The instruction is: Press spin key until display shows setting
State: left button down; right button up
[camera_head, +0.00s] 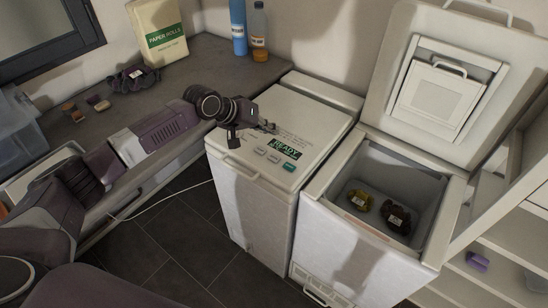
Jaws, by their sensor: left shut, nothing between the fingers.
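The left toploader (250,215) stands with its lid shut. On its top is a display (285,147) with light letters on dark green that seem to read READY; a smaller line below is too small to read. Several pale keys (260,151) and one green key (290,167) lie in front of the display; their labels are too small to read. My left gripper (270,127) is shut and empty, over the lid just behind the display and keys. I cannot tell whether it touches the surface. My right gripper is not in view.
The right toploader (345,236) has its lid (386,62) raised, with two small dark bundles inside. A counter (215,62) at the back left holds a paper rolls box (158,32), bottles (259,25) and a dark cloth (133,79). Shelves (505,245) stand at the right.

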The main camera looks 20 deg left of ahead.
pick_arm(q)
jog(key=b, duration=0.7)
send_over(272, 158)
notch_tip(272, 158, down, 7)
jog(key=shift+r, duration=0.2)
jog(key=shift+f+b, duration=0.4)
jog(key=shift+f, duration=0.7)
jog(key=shift+f, duration=0.1)
jog(key=shift+s+f, duration=0.1)
jog(key=shift+f, duration=0.2)
dwell(0.4)
